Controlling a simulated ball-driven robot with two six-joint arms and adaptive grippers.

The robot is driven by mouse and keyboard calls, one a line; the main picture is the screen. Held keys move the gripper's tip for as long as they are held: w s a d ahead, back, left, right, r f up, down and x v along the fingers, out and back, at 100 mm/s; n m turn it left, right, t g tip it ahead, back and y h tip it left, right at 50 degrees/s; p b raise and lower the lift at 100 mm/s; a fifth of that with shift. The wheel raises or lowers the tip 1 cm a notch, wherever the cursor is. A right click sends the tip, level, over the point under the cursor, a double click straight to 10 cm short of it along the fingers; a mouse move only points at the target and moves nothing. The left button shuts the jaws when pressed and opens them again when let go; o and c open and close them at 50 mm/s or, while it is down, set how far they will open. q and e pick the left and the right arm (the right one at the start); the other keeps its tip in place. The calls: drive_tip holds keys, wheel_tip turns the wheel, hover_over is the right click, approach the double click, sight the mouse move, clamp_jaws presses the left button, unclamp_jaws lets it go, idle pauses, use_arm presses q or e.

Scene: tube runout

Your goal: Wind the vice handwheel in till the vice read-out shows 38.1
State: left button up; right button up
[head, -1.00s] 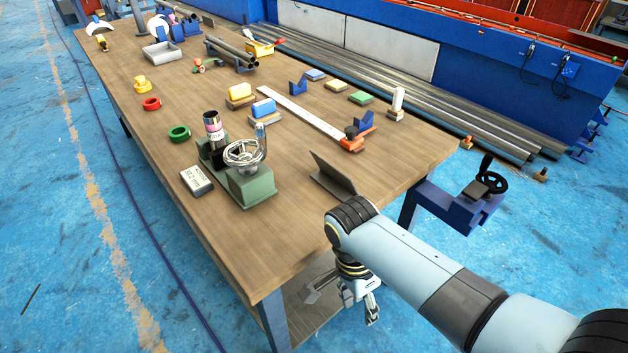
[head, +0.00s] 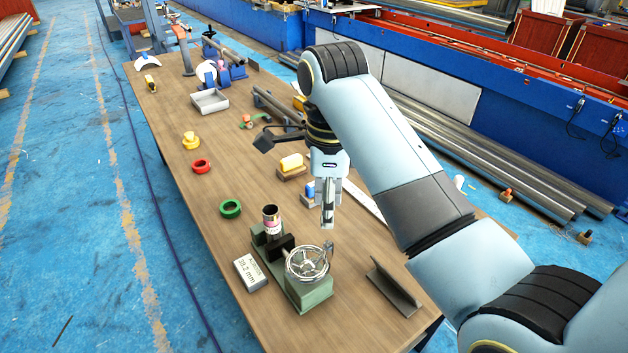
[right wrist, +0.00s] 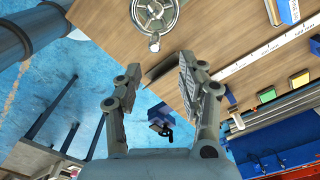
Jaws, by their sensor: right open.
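The vice (head: 308,297) has a green body and stands at the near end of the wooden bench. Its silver handwheel (head: 308,262) lies on top, with a small upright crank knob at its right rim. A short tube (head: 271,222) with a pink-and-white band stands upright at the jaws. The white read-out (head: 250,272) lies left of the vice; its small tilted digits look like 39.2 mm. My right gripper (head: 327,224) points down above and behind the wheel, apart from it. In the right wrist view its fingers (right wrist: 158,68) are open and empty, with the handwheel (right wrist: 155,12) beyond them.
A dark angle plate (head: 394,288) stands right of the vice. Green (head: 230,209) and red (head: 201,166) rings lie on the left side of the bench. The bench's left strip is mostly clear.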

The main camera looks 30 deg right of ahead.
sight(329, 244)
drive_tip(key=shift+s+f, duration=0.1)
drive_tip(key=shift+s, duration=0.2)
drive_tip(key=shift+s+f, duration=0.2)
drive_tip(key=shift+f, duration=0.35)
drive_tip(key=shift+s+f, duration=0.15)
drive_tip(key=shift+f, duration=0.4)
wheel_tip(329, 244, down, 6)
drive_tip(key=shift+w+r, duration=0.1)
drive_tip(key=shift+w, duration=0.05)
drive_tip(key=shift+f, duration=0.65)
use_arm(q)
drive_tip(key=shift+g, duration=0.3)
drive_tip(key=s, duration=0.4)
drive_tip(key=shift+s+f, duration=0.1)
drive_tip(key=shift+s, duration=0.25)
drive_tip(key=shift+w, duration=0.1)
use_arm(e)
drive_tip(key=shift+c, duration=1.3)
use_arm(q)
drive_tip(key=shift+w, duration=0.3)
use_arm(e)
clamp_jaws()
